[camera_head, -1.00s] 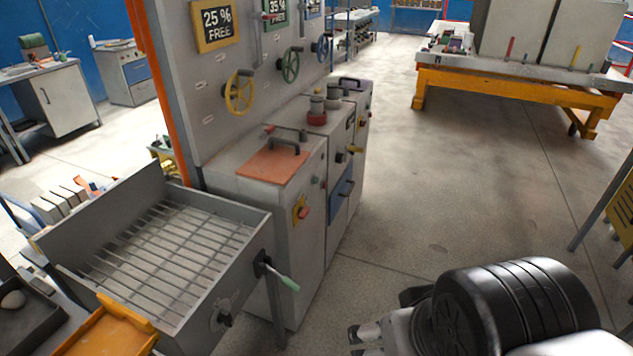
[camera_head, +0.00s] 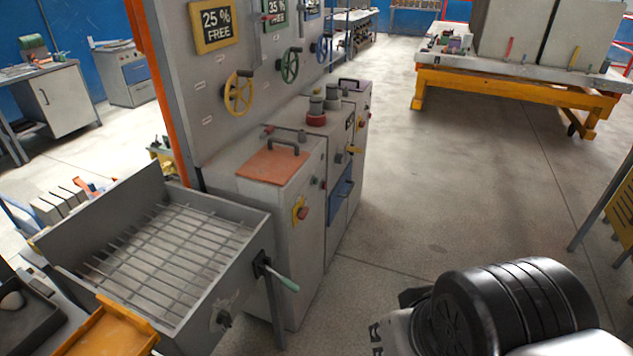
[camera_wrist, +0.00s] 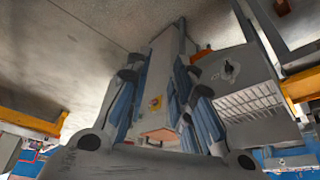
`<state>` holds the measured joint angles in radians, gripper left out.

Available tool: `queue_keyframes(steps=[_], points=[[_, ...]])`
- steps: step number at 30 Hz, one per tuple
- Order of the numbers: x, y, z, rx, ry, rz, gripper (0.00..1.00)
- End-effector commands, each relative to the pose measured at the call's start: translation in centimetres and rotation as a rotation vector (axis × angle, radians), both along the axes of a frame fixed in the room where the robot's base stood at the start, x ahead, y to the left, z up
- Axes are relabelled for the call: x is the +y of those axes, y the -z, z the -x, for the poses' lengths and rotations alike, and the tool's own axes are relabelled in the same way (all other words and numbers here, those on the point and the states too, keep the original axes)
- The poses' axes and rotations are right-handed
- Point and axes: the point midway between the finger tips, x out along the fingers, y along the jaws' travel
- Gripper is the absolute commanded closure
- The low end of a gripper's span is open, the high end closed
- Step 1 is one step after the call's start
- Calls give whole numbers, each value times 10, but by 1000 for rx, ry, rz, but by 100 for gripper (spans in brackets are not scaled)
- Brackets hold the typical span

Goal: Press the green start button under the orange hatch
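The orange hatch (camera_head: 272,166) lies flat and closed on top of the grey cabinet nearest me, with a dark bar handle (camera_head: 284,146) across it. It also shows in the wrist view (camera_wrist: 157,135). The green start button is not visible; the closed hatch hides whatever is under it. My gripper (camera_wrist: 161,73) has its blue-padded fingers spread apart, with nothing between them; the cabinet shows beyond.
A red knob on a yellow plate (camera_head: 302,211) sits on the cabinet's front. Left of the cabinet stands a grey bin with a wire grid (camera_head: 262,222) and a lever (camera_head: 280,278). Valve wheels (camera_head: 238,93) are on the panel behind. The floor (camera_head: 450,190) to the right is open.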

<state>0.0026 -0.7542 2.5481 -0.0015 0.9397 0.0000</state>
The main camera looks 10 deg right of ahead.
Motion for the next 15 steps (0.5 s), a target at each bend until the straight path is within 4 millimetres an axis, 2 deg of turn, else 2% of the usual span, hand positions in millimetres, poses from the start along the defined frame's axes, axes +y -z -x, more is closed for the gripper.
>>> queue_keyframes(steps=[8, 15], points=[[0, 0, 0, 0, 0, 0, 99], [0, 0, 0, 0, 0, 0, 100]])
